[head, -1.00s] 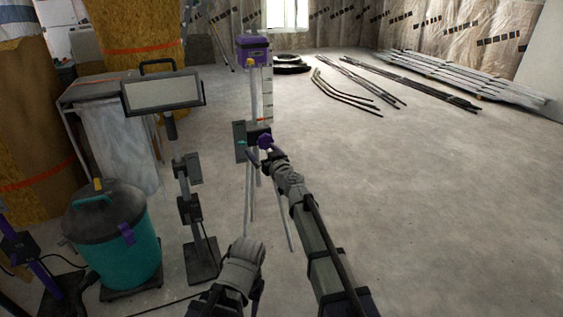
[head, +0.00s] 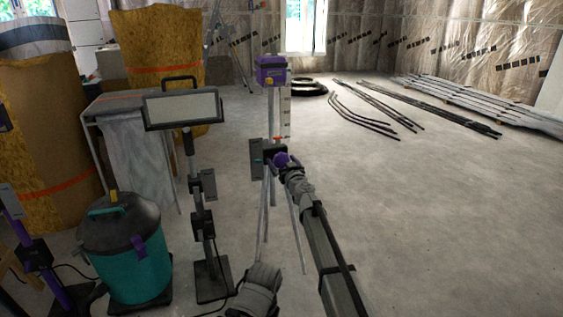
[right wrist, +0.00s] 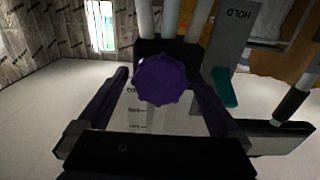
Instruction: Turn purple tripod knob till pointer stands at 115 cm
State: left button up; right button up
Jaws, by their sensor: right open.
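The tripod (head: 270,115) stands upright at centre in the head view, with a purple device (head: 271,70) on top and a white scale strip (head: 285,110) beside its column. A small red mark (head: 278,140) shows low on the strip; its reading is too small to tell. The purple knob (head: 281,159) sits on the black block below. In the right wrist view the lobed knob (right wrist: 163,80) lies between the fingers of my right gripper (right wrist: 166,84). That gripper is open, with gaps on both sides of the knob. My left gripper's fingers are not seen.
A teal lever (right wrist: 222,88) and a grey plate marked HOLD (right wrist: 233,40) are close to the right finger. A work lamp (head: 183,108) on a stand and a teal vacuum (head: 122,250) stand left of the tripod.

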jog(key=shift+w+a, duration=0.15)
jog(key=shift+w, duration=0.3)
jog(key=c, duration=1.3)
jog(key=shift+m, duration=0.3)
jog(key=shift+m, duration=3.1)
